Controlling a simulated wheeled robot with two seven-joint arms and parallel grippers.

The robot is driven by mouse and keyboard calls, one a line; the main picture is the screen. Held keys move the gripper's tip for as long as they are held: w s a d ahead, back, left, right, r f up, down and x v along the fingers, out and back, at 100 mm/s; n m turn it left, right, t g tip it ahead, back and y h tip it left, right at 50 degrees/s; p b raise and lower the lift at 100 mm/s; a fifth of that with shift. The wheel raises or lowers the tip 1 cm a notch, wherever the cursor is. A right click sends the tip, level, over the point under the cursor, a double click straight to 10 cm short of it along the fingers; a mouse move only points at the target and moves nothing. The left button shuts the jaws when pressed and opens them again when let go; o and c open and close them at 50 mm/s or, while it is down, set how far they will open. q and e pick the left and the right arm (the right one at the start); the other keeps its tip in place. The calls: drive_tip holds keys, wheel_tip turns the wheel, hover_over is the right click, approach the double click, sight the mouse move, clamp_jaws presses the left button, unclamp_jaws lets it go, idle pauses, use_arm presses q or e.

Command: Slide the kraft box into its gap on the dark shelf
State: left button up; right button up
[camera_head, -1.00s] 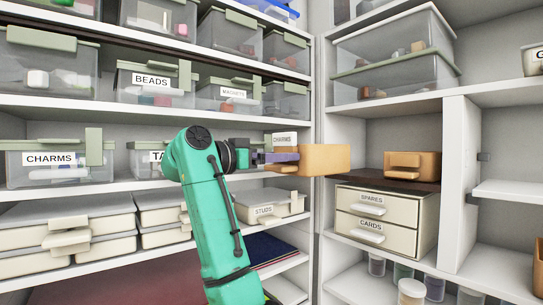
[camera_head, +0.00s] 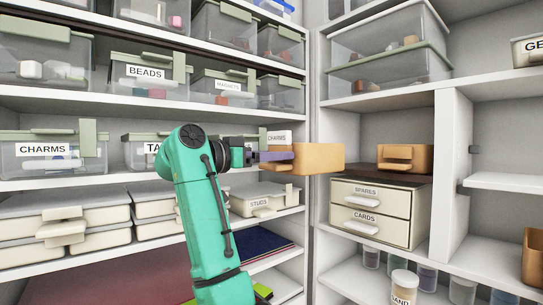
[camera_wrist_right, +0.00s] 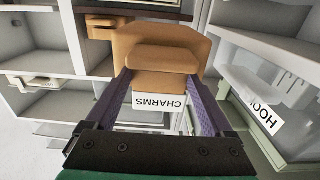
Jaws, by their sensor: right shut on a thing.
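The kraft box (camera_head: 320,158) is orange-tan and held level in the air, in front of the cabinet corner. My right gripper (camera_head: 278,156) is shut on the end of the box. In the right wrist view the purple fingers stand either side of the handle of the kraft box (camera_wrist_right: 165,40), with a CHARMS label just below it. The dark shelf (camera_head: 350,169) is a brown board on the right, with a second tan box (camera_head: 405,157) on it. Bare board shows left of that second box. The held box is left of the board, apart from it. My left gripper is not in view.
A cream drawer unit (camera_head: 370,213) marked SPARES and CARDS sits under the dark board. A white upright (camera_head: 450,175) bounds the bay on the right. Clear bins (camera_head: 385,45) stand on the shelf above. Labelled bins and cream cases fill the left shelves.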

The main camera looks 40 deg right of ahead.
drive_tip(key=shift+w+d, duration=0.1)
drive_tip(key=shift+s+d+r, duration=0.1)
drive_tip(key=shift+s+d, duration=0.1)
drive_tip(key=shift+d, duration=1.05)
drive_tip(key=shift+s+d, duration=0.15)
drive_tip(key=shift+d, duration=1.05)
drive_tip(key=shift+d+p, duration=0.6)
drive_tip(key=shift+d, duration=3.9)
drive_tip(key=d, duration=0.9)
drive_tip(key=shift+s, duration=0.15)
drive_tip(key=shift+a, duration=0.1)
